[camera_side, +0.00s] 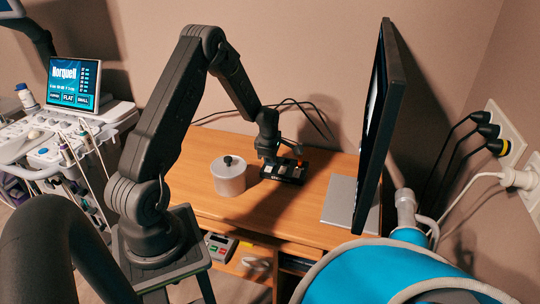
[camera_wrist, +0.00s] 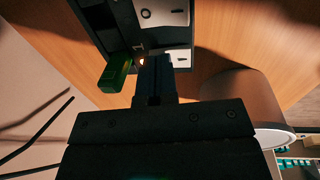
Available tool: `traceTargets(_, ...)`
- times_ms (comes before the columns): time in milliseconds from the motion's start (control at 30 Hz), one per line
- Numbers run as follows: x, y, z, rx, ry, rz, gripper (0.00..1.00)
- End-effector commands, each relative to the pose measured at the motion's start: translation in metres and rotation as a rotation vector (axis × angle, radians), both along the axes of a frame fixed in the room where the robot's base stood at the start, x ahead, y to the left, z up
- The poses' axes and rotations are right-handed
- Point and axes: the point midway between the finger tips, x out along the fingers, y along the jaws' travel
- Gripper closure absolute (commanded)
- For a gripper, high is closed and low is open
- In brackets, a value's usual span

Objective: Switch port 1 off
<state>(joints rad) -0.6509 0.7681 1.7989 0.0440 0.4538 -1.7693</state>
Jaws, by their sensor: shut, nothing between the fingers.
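The black switch box (camera_side: 292,180) lies on the wooden desk, with white rockers on top. In the wrist view the box (camera_wrist: 118,22) shows a rocker marked with a circle and a bar (camera_wrist: 163,14), and another white rocker (camera_wrist: 179,58) beside a "1" label. A small orange light (camera_wrist: 141,62) glows by that label. A green block (camera_wrist: 115,73) sticks out at the box's end. My gripper (camera_wrist: 158,66) is shut and empty; its tips are at the rocker by the "1" and partly hide it. I cannot tell contact or which way that rocker is tilted. My gripper (camera_side: 279,160) is low over the box.
A pale canister with a dark knob (camera_side: 229,180) stands close left of the box. A monitor (camera_side: 384,120) on a grey base (camera_side: 340,200) stands to the right. Cables lie behind along the wall. The desk's front left (camera_side: 215,205) is clear.

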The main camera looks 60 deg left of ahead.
Motion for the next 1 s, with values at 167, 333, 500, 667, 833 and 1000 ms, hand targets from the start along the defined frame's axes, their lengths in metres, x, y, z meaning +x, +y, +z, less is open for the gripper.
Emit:
traceTargets(167,0.000,0.000,0.000,0.000,0.000,0.000,1.00)
traceTargets(333,0.001,0.001,-0.004,-0.001,0.001,0.000,1.00)
traceTargets(500,0.001,0.001,-0.006,-0.002,0.002,0.000,1.00)
traceTargets(667,-0.001,-0.001,-0.007,-0.003,0.004,-0.001,1.00)
traceTargets(833,-0.006,-0.006,-0.006,-0.004,0.007,-0.001,1.00)
traceTargets(1000,-0.011,-0.011,-0.005,-0.007,0.010,-0.002,1.00)
